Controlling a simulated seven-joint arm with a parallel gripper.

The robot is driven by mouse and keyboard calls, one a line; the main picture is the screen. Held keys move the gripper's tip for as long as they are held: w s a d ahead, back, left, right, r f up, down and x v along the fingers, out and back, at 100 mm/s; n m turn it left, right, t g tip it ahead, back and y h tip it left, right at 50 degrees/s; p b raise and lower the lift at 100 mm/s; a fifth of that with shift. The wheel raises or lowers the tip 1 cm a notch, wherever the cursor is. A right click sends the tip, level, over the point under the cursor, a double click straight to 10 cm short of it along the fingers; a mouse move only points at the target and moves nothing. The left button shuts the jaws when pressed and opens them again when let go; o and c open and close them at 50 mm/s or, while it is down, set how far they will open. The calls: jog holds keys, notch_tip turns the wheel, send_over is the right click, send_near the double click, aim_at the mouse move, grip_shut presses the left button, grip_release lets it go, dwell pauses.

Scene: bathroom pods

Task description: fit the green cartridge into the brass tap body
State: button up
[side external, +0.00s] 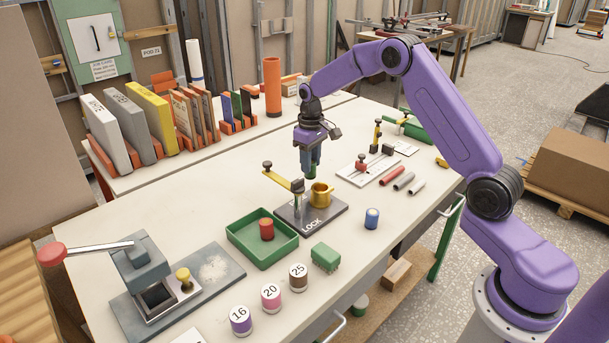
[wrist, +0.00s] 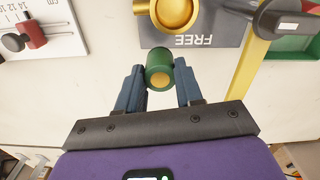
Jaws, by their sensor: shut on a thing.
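My gripper (side external: 312,168) is shut on the green cartridge (side external: 311,184), which shows between the two blue fingers in the wrist view (wrist: 158,58). The cartridge has a yellow, brass-like end facing the wrist camera. The brass tap body (side external: 321,197) is a round open cup on a dark plate (side external: 334,218). In the wrist view the tap body (wrist: 176,10) is at the top edge, partly cut off, ahead of the cartridge and apart from it. In the side view the cartridge is just behind the cup's rim. Its exact height is hard to tell.
A yellow lever (side external: 279,178) with dark knobs stands beside the tap body; the plate reads LOCK and FREE. A green tray (side external: 263,254) holds a red cylinder (side external: 266,229). A blue cylinder (side external: 371,218) stands to the right. A measuring slide (side external: 366,168) lies behind.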

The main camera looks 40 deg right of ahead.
jog(key=w+f, duration=0.2)
jog(key=shift+w+d+f, duration=0.15)
jog(key=shift+f, duration=0.2)
jog(key=shift+w+f, duration=0.25)
jog(key=shift+f, duration=1.55)
jog(key=shift+f, duration=0.15)
jog(key=o, duration=1)
jog(key=shift+o, duration=0.2)
